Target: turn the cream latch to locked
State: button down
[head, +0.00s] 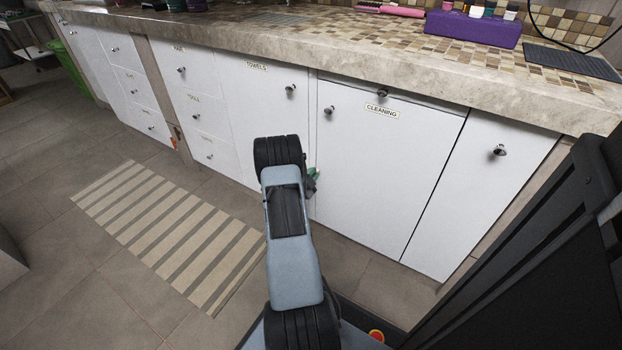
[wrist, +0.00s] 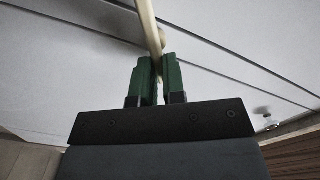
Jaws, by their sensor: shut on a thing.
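The cream latch (wrist: 148,26) shows at the top of the wrist view as a slim pale bar running down from the upper edge, in front of white cabinet fronts. My gripper (wrist: 157,66) has green fingers and is shut on the lower end of the latch. In the head view my gripper (head: 313,175) is mostly hidden behind my arm, close to the white cabinet fronts near the edge of the CLEANING door. The latch cannot be seen in the head view. Its mount and the locked mark are out of sight.
The CLEANING door (head: 387,170) and the TOWELS door (head: 262,105) have small round knobs. The stone counter edge (head: 330,60) juts out above them. A striped mat (head: 165,225) lies on the tiled floor at the left. A purple box (head: 473,28) stands on the counter.

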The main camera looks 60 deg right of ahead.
jog(key=shift+s+f+m+b, duration=0.15)
jog(key=shift+m+b, duration=0.35)
jog(key=shift+m, duration=0.6)
jog(key=shift+f+m+b, duration=0.3)
jog(key=shift+m+b, duration=0.15)
jog(key=shift+m, duration=0.65)
jog(key=shift+s+f+m+b, duration=0.15)
jog(key=shift+m+b, duration=0.35)
jog(key=shift+m, duration=0.6)
jog(key=c, duration=1.2)
grip_release()
jog(key=shift+w, duration=0.1)
jog(key=shift+a, duration=0.1)
jog(key=a+p, duration=0.4)
jog(key=a, duration=0.9)
jog(key=shift+a, duration=0.35)
jog(key=shift+w, duration=0.1)
